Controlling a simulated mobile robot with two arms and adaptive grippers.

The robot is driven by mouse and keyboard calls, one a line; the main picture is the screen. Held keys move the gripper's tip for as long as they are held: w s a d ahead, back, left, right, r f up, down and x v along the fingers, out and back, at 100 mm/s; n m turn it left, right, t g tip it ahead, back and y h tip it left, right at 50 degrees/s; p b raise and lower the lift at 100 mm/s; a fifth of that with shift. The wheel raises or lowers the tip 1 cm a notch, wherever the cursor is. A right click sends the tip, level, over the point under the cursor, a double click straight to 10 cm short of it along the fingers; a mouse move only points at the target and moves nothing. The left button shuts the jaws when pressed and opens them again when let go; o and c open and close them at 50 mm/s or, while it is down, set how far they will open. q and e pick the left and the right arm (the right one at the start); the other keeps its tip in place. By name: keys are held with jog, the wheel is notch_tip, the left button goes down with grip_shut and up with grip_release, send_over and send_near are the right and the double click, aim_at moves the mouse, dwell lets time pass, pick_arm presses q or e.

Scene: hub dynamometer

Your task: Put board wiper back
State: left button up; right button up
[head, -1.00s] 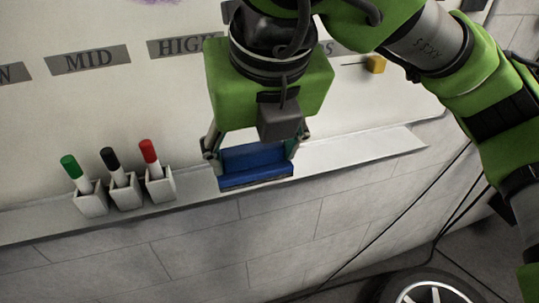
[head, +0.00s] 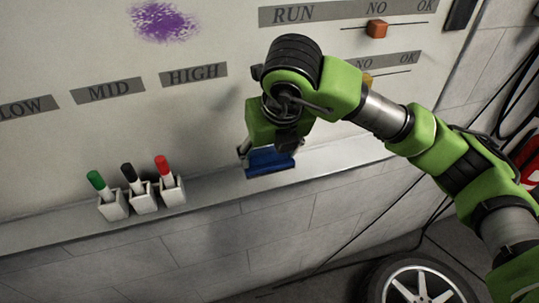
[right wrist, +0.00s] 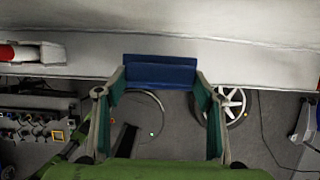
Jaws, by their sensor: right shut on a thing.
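The blue board wiper (head: 269,163) is at the ledge (head: 330,158) under the whiteboard, right of the marker holders in the head view. My right gripper (head: 270,152) is shut on it, with one finger at each end. The right wrist view also shows the wiper (right wrist: 160,72) between the fingertips, in front of the pale ledge. I cannot tell whether the wiper rests on the ledge or is held just above it. My left gripper is not in view.
Three small white holders (head: 144,200) with green, black and red markers stand on the ledge to the left. A purple scribble (head: 165,22) is on the whiteboard (head: 60,150). A slider with an orange knob (head: 377,30) is at upper right. A wheel (head: 418,284) is below.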

aim_at(271, 150)
jog(key=shift+w+f, duration=0.8)
jog(key=shift+f, duration=0.1)
jog(key=shift+w+f+p, duration=0.25)
jog(key=shift+f+p, duration=0.05)
jog(key=shift+p, duration=0.2)
notch_tip(271, 150, down, 3)
jog(key=shift+f+p, duration=0.1)
jog(key=shift+p, duration=0.3)
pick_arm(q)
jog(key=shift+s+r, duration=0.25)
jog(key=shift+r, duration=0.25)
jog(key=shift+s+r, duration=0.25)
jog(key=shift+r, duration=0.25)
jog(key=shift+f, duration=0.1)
pick_arm(e)
jog(key=shift+f+b, duration=0.15)
jog(key=shift+b, duration=0.2)
jog(key=o, duration=1.3)
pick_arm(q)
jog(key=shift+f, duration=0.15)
